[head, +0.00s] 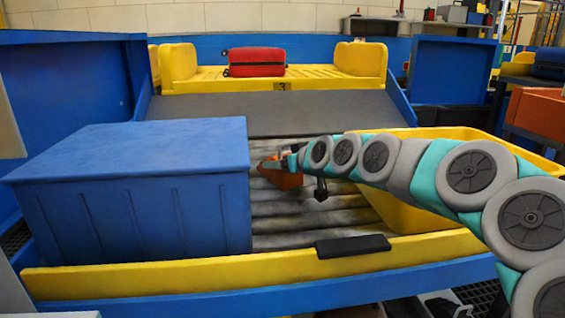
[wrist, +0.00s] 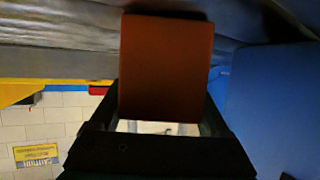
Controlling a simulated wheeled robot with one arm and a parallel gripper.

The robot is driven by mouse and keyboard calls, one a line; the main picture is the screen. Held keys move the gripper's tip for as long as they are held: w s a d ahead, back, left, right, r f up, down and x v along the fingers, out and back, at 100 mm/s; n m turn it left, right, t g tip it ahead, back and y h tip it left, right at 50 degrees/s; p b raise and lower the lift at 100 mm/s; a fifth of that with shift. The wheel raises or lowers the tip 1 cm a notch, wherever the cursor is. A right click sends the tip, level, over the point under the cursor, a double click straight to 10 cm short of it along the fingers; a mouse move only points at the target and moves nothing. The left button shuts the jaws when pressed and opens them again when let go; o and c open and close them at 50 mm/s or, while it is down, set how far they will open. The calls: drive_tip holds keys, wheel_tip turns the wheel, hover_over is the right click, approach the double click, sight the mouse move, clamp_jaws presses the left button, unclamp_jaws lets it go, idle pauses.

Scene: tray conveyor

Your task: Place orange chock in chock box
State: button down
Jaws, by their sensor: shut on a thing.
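The orange chock (head: 284,180) is in my gripper (head: 268,164), above the rollers and right of the large blue box. In the wrist view the chock (wrist: 166,65) looks like a brown-orange block, standing out from between the dark fingers of my gripper (wrist: 160,128). A yellow tub (head: 395,212) stands on the right, partly hidden behind my arm. Its inside is mostly hidden. No label shows which container is the chock box.
The blue box (head: 130,185) fills the left of the roller bed (head: 310,218). A yellow front rail (head: 180,268) carries a black pad (head: 352,246). Behind, a grey ramp (head: 270,112) rises to a yellow tray with a red suitcase (head: 256,62). Bare rollers lie between box and tub.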

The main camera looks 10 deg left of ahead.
drive_tip(key=shift+r, duration=0.1)
unclamp_jaws()
